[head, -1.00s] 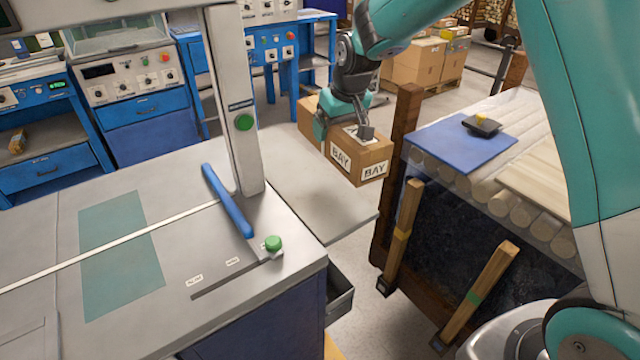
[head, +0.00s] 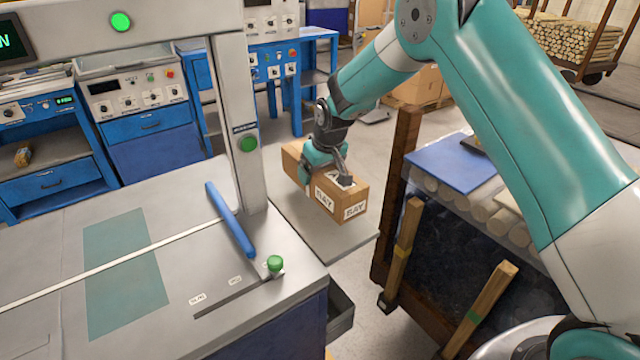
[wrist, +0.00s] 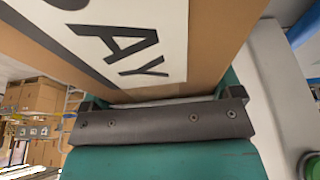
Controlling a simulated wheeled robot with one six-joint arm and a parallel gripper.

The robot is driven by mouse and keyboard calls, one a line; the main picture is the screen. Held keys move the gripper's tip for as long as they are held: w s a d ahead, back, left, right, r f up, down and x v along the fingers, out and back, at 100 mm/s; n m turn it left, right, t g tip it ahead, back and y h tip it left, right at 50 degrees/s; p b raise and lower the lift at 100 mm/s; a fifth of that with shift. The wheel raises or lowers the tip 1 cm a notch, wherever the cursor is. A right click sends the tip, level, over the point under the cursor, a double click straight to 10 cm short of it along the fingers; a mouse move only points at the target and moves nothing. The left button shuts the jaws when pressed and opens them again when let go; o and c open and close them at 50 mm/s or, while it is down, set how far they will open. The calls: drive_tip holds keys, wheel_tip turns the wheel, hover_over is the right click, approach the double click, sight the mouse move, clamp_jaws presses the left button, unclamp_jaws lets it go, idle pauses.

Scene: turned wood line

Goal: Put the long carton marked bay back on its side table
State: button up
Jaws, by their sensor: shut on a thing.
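The long brown carton (head: 296,164) carries white BAY labels on its side and end. My gripper (head: 326,178) is shut on it from above, and the carton hangs level over the grey side table (head: 345,237). Whether its underside touches the table top cannot be told. In the wrist view the carton (wrist: 215,40) fills the upper part with its label close up, right against the dark gripper finger (wrist: 160,115). The side table adjoins the machine bench, and its front corner shows clear of the carton.
The machine bench (head: 200,265) has an upright post (head: 240,130), a blue handle (head: 230,220) and a green knob (head: 275,263) close left of the side table. A cart of round logs with a wooden post (head: 398,190) and a blue mat (head: 450,163) stands close at the right.

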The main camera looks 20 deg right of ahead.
drive_tip(key=shift+f+p, duration=0.35)
drive_tip(key=shift+f, duration=2.1)
drive_tip(key=shift+f, duration=0.1)
